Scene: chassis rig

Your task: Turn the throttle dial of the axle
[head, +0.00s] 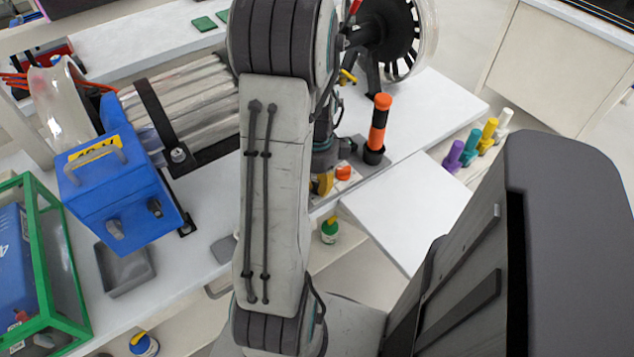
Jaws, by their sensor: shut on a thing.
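My gripper (323,169), partly hidden behind my own arm, points down at the small control panel on the white bench. It is shut on a yellow knob (323,184) that seems to be the throttle dial; the fingers and the dial's marks are too small to read. An orange button or knob (343,173) sits just right of it on the panel. An orange and black upright handle (379,124) stands in a dark socket further right. The axle's wheel (391,38), with a dark slotted hub, stands behind at the upper right.
A blue box (113,193) with a handle joins a ribbed metal cylinder (203,103) on the left. A green-framed case (62,262) stands at lower left, near a grey tray (124,270). Several coloured pegs (471,146) stand at right. A bare white panel (405,205) lies nearer.

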